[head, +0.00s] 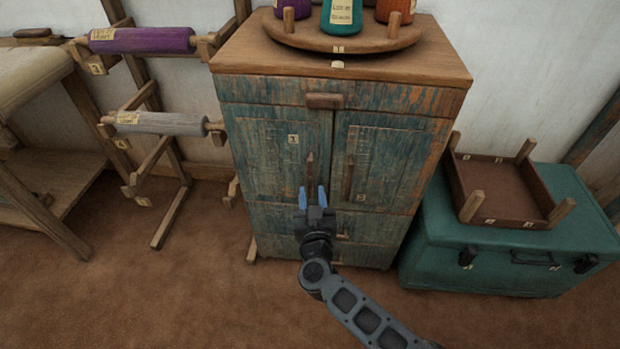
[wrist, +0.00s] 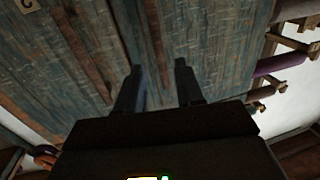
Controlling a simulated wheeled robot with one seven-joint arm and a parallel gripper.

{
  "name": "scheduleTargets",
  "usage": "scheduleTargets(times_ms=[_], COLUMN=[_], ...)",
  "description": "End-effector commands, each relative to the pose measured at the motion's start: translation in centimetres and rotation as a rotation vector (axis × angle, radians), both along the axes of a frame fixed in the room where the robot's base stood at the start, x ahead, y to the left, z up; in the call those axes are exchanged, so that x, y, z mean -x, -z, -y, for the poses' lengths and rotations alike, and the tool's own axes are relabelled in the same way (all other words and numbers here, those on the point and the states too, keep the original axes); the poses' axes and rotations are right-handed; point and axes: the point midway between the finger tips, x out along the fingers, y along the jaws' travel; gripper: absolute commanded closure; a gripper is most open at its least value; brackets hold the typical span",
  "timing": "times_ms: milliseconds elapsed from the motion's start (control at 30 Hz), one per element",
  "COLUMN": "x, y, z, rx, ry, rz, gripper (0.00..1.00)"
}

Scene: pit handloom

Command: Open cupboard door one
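The cupboard (head: 400,225) is weathered blue-green wood with two closed front doors. Its left door (head: 270,165) carries a small tag that seems to read 1. That door's upright wooden handle (head: 310,168) is near its right edge. My gripper (head: 312,196) is in front of the handle's lower part, its two blue fingers apart. In the wrist view, the gap between the fingers (wrist: 160,85) is empty at the tips, and a wooden handle (wrist: 153,32) shows beyond it. I cannot tell whether the fingers flank the handle. The right door (head: 385,165) has its own upright handle (head: 348,178).
A drawer with a handle (head: 324,101) is above the doors. Cones of yarn stand on a round tray (head: 340,44) on top. A teal chest (head: 500,265) bearing an upturned brown stool or tray (head: 505,190) stands right. A roller rack (head: 150,125) stands left. Floor in front is clear.

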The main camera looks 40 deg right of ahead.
Motion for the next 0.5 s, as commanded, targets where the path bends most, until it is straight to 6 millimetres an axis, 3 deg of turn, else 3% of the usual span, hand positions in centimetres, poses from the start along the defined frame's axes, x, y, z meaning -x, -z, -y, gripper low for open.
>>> scheduleTargets(times_ms=[300, 500], x=[-3.6, -4.9], y=[0.1, 0.0], z=[3.2, 4.3], rx=[0.000, 0.001], ry=[0.001, 0.000], rz=[0.004, 0.002], gripper=[0.63, 0.63])
